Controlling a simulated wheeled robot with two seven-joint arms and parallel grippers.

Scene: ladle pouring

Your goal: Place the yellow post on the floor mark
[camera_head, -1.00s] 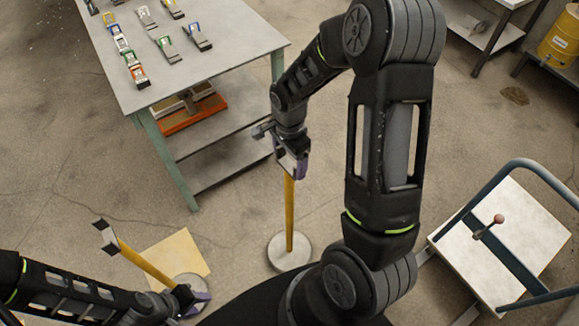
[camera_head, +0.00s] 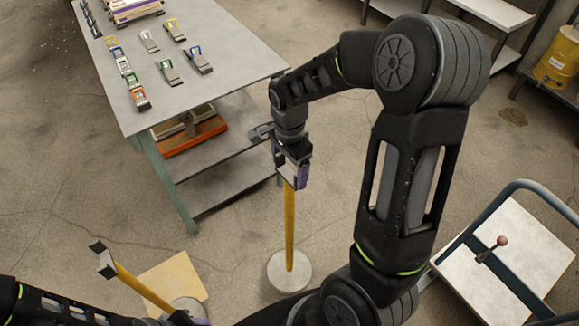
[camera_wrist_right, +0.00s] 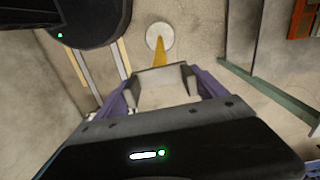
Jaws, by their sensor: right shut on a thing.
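A yellow post (camera_head: 290,228) with a round grey base (camera_head: 289,271) stands about upright, its top in my right gripper (camera_head: 291,178). The right gripper is shut on it. I cannot tell whether the base touches the floor. In the right wrist view, the post (camera_wrist_right: 159,56) runs down to its round base (camera_wrist_right: 159,37). A tan square, seemingly the floor mark (camera_head: 165,277), lies to the left. A second yellow post (camera_head: 143,288) with a dark and pale head (camera_head: 103,259) crosses the square. Its base overlaps the square's near corner. My left gripper (camera_head: 196,319) is mostly cut off.
A grey table (camera_head: 225,75) with several small clamp-like items stands at the back left, its near leg close to the square. A cart (camera_head: 505,255) with a blue-grey handle is at the right. Bare floor lies between the held post and the square.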

